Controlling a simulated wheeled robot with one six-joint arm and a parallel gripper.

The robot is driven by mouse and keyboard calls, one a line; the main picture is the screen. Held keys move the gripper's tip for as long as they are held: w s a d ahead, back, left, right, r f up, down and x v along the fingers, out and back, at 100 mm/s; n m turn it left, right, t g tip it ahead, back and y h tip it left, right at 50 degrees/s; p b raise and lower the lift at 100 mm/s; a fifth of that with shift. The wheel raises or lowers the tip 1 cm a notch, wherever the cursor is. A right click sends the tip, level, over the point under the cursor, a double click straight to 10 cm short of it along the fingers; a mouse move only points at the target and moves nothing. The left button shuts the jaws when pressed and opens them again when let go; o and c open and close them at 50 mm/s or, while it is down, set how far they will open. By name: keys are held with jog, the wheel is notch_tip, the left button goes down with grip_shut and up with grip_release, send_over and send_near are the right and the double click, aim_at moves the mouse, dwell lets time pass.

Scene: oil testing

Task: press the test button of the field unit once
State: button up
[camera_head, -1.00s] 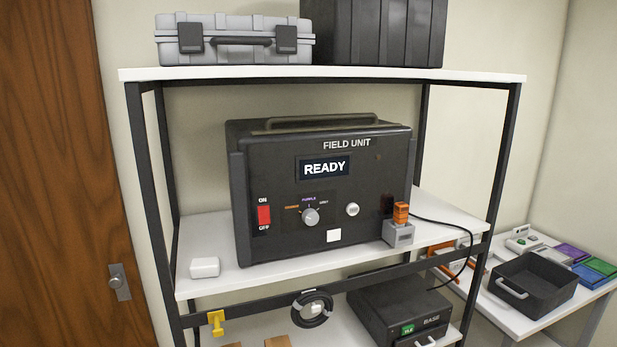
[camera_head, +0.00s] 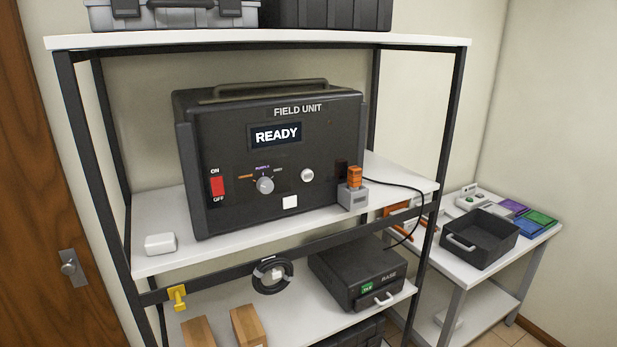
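The field unit (camera_head: 238,158) is a black box with a top handle, standing on the middle shelf. Its display (camera_head: 276,136) reads READY. A round white button (camera_head: 307,175) sits on its front panel, right of the selector knob (camera_head: 265,185). The knob has coloured labels around it. A red ON/OFF switch (camera_head: 217,186) is at the panel's left. My gripper is not in view.
A grey block holding an orange piece (camera_head: 354,187) stands at the unit's right front, and a white box (camera_head: 160,244) at the shelf's left. Below are the BASE box (camera_head: 352,276) and a coiled cable (camera_head: 272,275). A side table holds a black tray (camera_head: 480,240). Shelf posts flank the unit.

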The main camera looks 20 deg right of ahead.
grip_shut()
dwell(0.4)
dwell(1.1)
